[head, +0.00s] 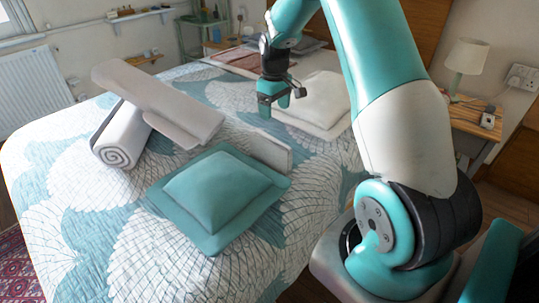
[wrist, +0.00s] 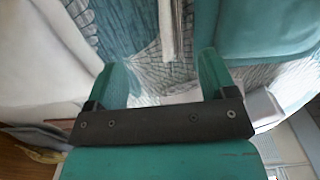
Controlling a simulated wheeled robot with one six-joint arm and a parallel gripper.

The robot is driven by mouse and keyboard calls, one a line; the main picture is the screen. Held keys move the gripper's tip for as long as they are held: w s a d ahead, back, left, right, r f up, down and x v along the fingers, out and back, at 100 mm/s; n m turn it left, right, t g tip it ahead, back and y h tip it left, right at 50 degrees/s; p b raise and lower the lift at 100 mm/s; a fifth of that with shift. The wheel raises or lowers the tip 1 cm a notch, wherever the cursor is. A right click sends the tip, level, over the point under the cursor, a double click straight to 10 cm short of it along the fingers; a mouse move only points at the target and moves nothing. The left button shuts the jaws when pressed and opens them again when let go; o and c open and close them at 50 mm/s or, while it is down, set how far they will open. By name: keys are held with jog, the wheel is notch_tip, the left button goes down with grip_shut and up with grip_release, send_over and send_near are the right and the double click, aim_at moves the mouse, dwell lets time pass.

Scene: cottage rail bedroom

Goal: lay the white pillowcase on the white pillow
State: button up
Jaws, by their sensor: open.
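A thin white folded cloth, which looks like the white pillowcase (head: 268,150), is on the bed just behind the teal cushion. It appears to stand on its long edge. In the wrist view a narrow white strip, likely its edge (wrist: 170,30), lies ahead between my fingers. The white pillow (head: 325,100) lies farther back, behind and right of the pillowcase; a pale surface at left in the wrist view (wrist: 40,60) is likely that pillow. My gripper (head: 274,104) is open and empty, pointing down above the bed, apart from the pillowcase. It also shows in the wrist view (wrist: 163,68).
A teal cushion (head: 215,195) lies in front of the pillowcase. A rolled white towel (head: 122,135) and a grey folded cloth (head: 165,100) lie to the left. A bedside table (head: 465,118) with a lamp (head: 466,62) stands right. The bed's front quilt (head: 110,230) is clear.

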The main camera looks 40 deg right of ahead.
aim_at(272, 138)
notch_tip(272, 138, down, 9)
jog(key=shift+a+r, duration=0.1)
jog(key=shift+r, duration=0.05)
jog(key=f, duration=0.2)
jog(key=f+p, duration=0.1)
jog(key=f, duration=0.1)
jog(key=shift+a+f, duration=0.1)
jog(key=shift+a, duration=0.3)
jog(key=shift+f, duration=0.5)
jog(key=c, duration=1.1)
notch_tip(272, 138, up, 20)
jog(key=shift+r, duration=0.1)
jog(key=shift+c, duration=0.2)
